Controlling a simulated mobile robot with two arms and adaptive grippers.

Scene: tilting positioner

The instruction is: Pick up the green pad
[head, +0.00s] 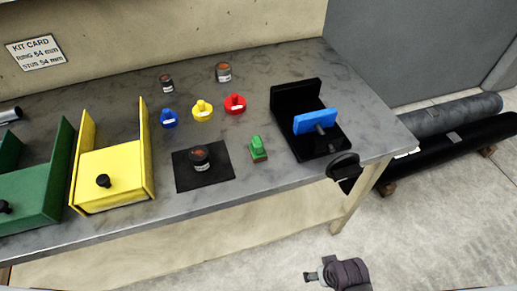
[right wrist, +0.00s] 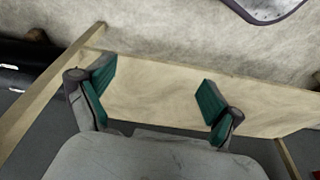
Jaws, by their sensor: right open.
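The green pad (head: 258,148) is a small green block with a raised grip. It sits on the grey bench top, right of the black mat and left of the black fixture with the blue jaw. My right gripper (head: 314,275) is low in front of the bench, over the floor and well apart from the pad. In the right wrist view its two teal-padded fingers (right wrist: 155,90) are spread with nothing between them. The pad does not show in that view. My left gripper is not in view.
The black fixture (head: 289,134) with a blue jaw (head: 316,121) and black knob (head: 343,166) stands near the bench's right end. A can rests on the black mat (head: 188,181). Blue (head: 169,119), yellow (head: 203,111) and red (head: 235,104) knobbed pieces stand behind. Yellow (head: 110,188) and green fixtures fill the left.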

